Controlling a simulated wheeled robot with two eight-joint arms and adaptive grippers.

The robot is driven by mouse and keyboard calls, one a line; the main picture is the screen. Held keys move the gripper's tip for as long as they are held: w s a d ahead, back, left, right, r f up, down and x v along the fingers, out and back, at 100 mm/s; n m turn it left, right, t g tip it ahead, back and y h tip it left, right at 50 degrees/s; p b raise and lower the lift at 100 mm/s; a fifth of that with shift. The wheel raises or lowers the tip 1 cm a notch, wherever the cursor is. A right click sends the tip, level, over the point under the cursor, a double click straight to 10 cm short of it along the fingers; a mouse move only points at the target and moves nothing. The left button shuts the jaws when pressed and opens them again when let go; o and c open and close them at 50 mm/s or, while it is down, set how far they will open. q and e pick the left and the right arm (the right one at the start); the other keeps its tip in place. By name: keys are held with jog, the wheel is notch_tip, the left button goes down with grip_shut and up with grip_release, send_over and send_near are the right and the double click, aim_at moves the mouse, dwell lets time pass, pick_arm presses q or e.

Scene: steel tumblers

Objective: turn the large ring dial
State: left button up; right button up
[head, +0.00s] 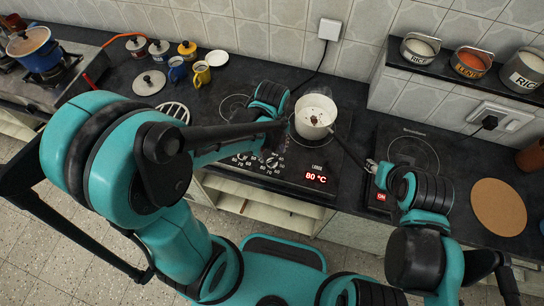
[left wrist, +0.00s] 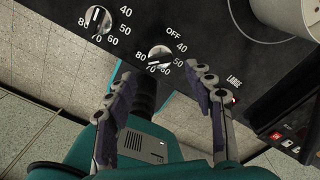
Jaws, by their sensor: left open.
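The cooktop (head: 330,160) has two dials; its display reads 80 °C beside the word LARGE. In the left wrist view, the right-hand dial (left wrist: 160,56), nearest LARGE, is round with a dark pointer bar and marks from OFF to 80. The other dial (left wrist: 98,19) is further left. My left gripper (left wrist: 158,76) is open and empty; its two fingers stand either side of the right-hand dial's lower part, with no contact visible. In the head view, my left arm partly hides the dial area.
A white pot (head: 314,116) stands on the cooktop's right ring, close behind the dials. A second hob (head: 412,150) and a cork mat (head: 498,207) are to the right. Mugs (head: 201,74) and lidded jars are at the back left.

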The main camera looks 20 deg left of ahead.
aim_at(272, 160)
pick_arm(q)
notch_tip(272, 160, down, 5)
jog(key=shift+f+b, duration=0.1)
jog(key=shift+b, duration=0.65)
jog(key=shift+c, duration=0.2)
jog(key=c, duration=1.1)
